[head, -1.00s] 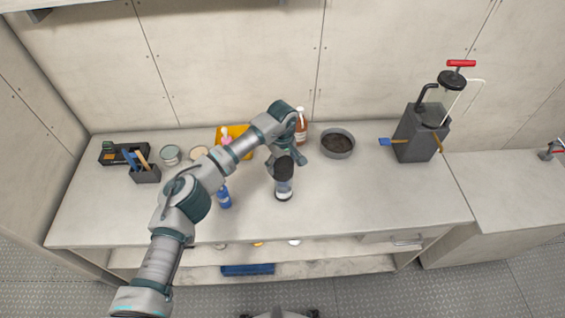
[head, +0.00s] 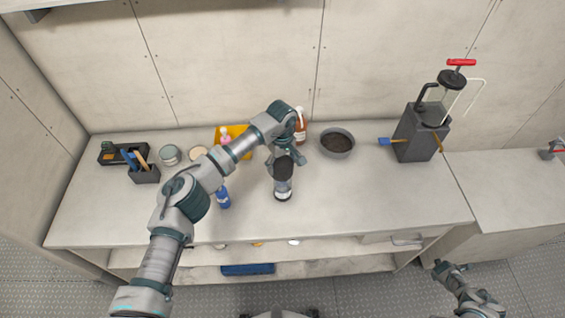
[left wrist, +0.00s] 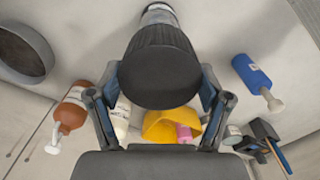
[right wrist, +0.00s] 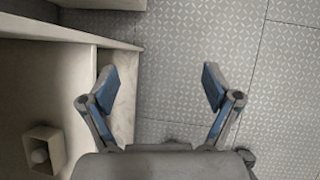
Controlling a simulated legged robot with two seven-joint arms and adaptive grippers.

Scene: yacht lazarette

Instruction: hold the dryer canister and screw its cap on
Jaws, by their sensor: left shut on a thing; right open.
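The dryer canister (head: 283,188) stands upright on the counter in the middle of the head view. It has a pale band near its foot and a dark top. In the left wrist view its black ribbed upper part (left wrist: 160,70), which looks like the cap, fills the space between the fingers. I cannot tell whether the cap is tight. My right gripper (head: 443,267) is open and empty, low over the floor off the counter's front right.
A blue bottle (head: 223,198) stands left of the canister. A yellow bin (head: 234,131), an amber bottle (head: 301,128) and a round dish (head: 338,144) are behind. A pump unit (head: 419,135) stands at right. The counter right of the canister is clear. A shelf (right wrist: 121,107) is beside my right gripper.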

